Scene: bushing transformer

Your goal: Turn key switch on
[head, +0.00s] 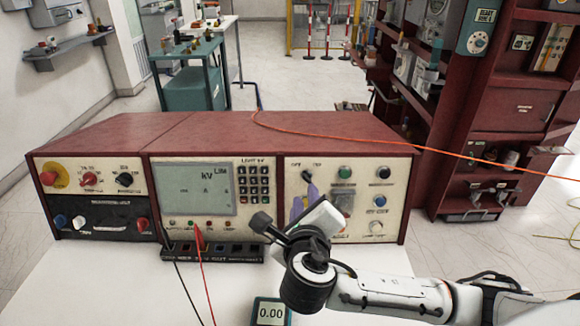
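The dark key switch (307,176) sits at the upper left of the right-hand panel of the red test console (290,131). Labels that look like "OFF" and "ON" stand above it. My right gripper (305,193) comes in from the lower right, with its purple fingertips just below the key switch and close to the panel. The gripper body and wrist hide part of the fingers and the panel's lower left. I cannot tell whether the fingers touch the switch or how far apart they are. My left gripper is out of view.
The panel also bears several buttons and knobs, including a blue one (379,200). The screen (202,187) shows "kV". Red and black leads hang at the front. A handheld meter (271,312) reads 0.00. An orange cable (430,149) crosses to red shelving (462,110).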

